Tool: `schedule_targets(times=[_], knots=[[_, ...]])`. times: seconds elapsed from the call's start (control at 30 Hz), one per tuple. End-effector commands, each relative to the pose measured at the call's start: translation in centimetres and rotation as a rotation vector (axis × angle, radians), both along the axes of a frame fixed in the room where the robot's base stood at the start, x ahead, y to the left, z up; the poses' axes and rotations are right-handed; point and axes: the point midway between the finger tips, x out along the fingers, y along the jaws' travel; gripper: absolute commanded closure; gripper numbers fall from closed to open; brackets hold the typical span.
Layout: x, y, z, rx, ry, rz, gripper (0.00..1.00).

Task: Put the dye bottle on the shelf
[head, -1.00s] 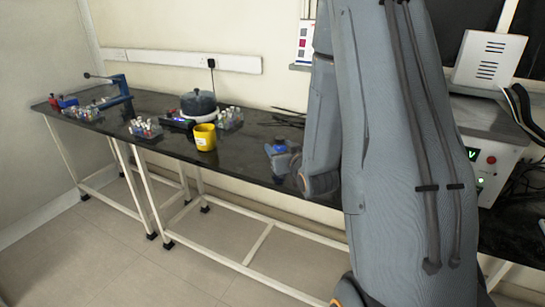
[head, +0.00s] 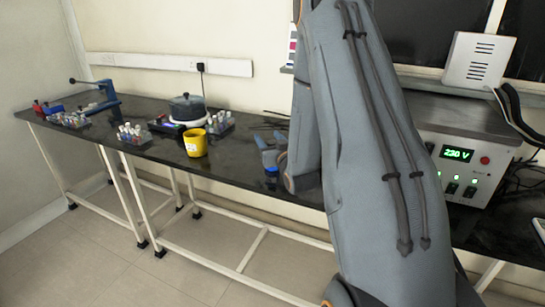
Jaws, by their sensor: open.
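I cannot make out the dye bottle for sure elsewhere.
The black bench (head: 225,160) carries a yellow cup (head: 196,143), a dark lidded pot (head: 187,108), racks of small bottles (head: 134,133) and a blue lever tool (head: 108,100). A power unit (head: 465,150) stands on the right. The bench between cup and gripper is clear.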

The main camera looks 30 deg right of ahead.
Motion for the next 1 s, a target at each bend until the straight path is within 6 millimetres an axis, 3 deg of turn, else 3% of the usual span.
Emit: schedule_targets(times=[0.27,0.57,1.0], knots=[[0.38,-0.06,-0.04,0.0,0.001,0.0,0.53],[0.37,-0.06,-0.03,0.0,0.001,0.0,1.0],[0.4,-0.06,0.45,0.0,-0.001,0.0,1.0]])
